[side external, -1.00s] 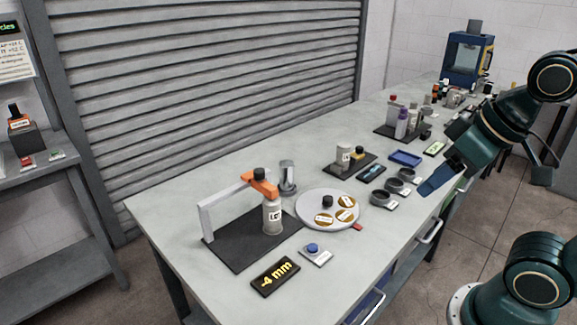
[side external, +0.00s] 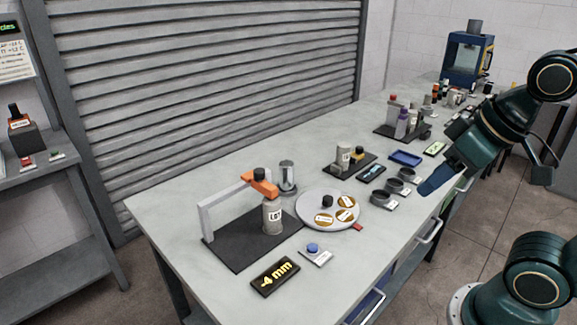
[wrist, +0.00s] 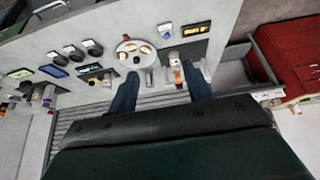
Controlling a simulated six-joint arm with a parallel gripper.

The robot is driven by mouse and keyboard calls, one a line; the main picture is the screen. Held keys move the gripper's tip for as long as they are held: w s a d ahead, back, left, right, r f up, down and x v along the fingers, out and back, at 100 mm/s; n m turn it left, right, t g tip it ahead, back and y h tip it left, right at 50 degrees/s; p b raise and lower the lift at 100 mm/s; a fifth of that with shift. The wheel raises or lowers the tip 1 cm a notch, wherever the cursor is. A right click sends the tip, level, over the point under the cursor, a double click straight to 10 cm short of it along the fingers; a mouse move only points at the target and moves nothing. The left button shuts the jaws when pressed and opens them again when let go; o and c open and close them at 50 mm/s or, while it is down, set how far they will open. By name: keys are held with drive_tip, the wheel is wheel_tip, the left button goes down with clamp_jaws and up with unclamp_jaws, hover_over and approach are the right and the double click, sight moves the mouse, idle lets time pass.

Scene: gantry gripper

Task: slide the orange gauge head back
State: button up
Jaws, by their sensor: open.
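The orange gauge head (side external: 262,186) sits on a pale grey gantry frame (side external: 207,222) with a black knob on top. It is directly above a grey labelled container (side external: 272,219) on a dark base plate (side external: 228,251). Whether head and container touch is unclear. The head also shows small in the wrist view (wrist: 178,76). My gripper (side external: 438,180) is in the air at the bench's right edge, well away from the head. In the wrist view its two blue fingers (wrist: 160,90) are wide apart with nothing between them.
A black display (side external: 275,277) reads -4 mm beside a blue button (side external: 312,249). A round turntable (side external: 325,203) with gold discs stands right of the gauge, and a grey metal cylinder (side external: 288,176) stands behind. Several cups and trays lie farther right. Bench left of the gauge is clear.

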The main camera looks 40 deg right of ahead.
drive_tip(key=shift+c, duration=0.4)
drive_tip(key=shift+w+r, duration=0.1)
drive_tip(key=shift+w, duration=0.05)
drive_tip(key=c, duration=0.7)
drive_tip(key=shift+w+r, duration=0.1)
drive_tip(key=shift+w, duration=0.15)
clamp_jaws()
drive_tip(key=w+d+f+y, duration=0.1)
drive_tip(key=w+d+y, duration=0.1)
drive_tip(key=w, duration=1.1)
drive_tip(key=w+d+f+y, duration=0.1)
drive_tip(key=w+d, duration=0.1)
drive_tip(key=w, duration=1.1)
drive_tip(key=w+d+f+m+y, duration=0.1)
drive_tip(key=w+d+f, duration=0.3)
drive_tip(key=w, duration=0.3)
drive_tip(key=shift+w+d+f+y, duration=0.35)
drive_tip(key=shift+f+y, duration=0.05)
drive_tip(key=shift+f, duration=0.4)
